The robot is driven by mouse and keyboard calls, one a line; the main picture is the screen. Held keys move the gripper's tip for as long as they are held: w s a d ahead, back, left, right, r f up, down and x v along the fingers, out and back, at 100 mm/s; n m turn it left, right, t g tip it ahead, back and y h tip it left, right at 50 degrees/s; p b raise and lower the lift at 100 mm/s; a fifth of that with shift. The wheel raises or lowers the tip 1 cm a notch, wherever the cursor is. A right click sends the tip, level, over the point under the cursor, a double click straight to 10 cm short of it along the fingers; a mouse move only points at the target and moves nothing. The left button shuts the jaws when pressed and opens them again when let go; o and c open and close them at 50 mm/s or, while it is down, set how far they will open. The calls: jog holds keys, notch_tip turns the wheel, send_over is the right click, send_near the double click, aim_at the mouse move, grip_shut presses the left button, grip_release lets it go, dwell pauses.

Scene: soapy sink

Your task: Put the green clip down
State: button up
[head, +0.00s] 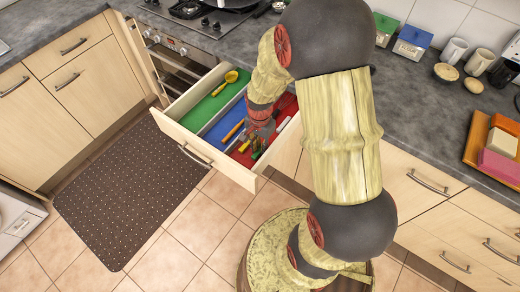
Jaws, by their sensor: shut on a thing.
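My gripper (259,135) points down into the open drawer (222,153), over its red compartment (290,106) at the right. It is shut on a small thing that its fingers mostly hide. A small dark green piece, which looks like the green clip (257,154), shows just below the fingertips, near the drawer's front wall. I cannot tell whether it touches the drawer floor.
The drawer also has a green compartment (205,112) with a yellow ladle (231,77), and a blue compartment (225,122) with an orange-handled tool (233,131) by it. A yellow thing (245,146) lies close to my gripper. The green compartment's front is bare.

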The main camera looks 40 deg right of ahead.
jog(key=shift+f, duration=0.3)
jog(key=shift+f, duration=0.15)
jog(key=o, duration=0.4)
jog(key=shift+o, duration=0.2)
jog(key=s+a+r+n+t+p, duration=0.1)
jog(key=a+r+n+p, duration=0.15)
jog(key=r, duration=1.05)
jog(key=s+a+r+n+t+p, duration=0.1)
jog(key=a+r+n+p, duration=0.15)
jog(key=r, duration=1.05)
jog(key=s+a+r+n+t, duration=0.3)
jog(key=s+a+r+n, duration=0.4)
jog(key=s+r+n, duration=0.2)
jog(key=shift+s+r+t, duration=0.3)
jog(key=shift+s+r, duration=0.3)
jog(key=shift+s, duration=0.05)
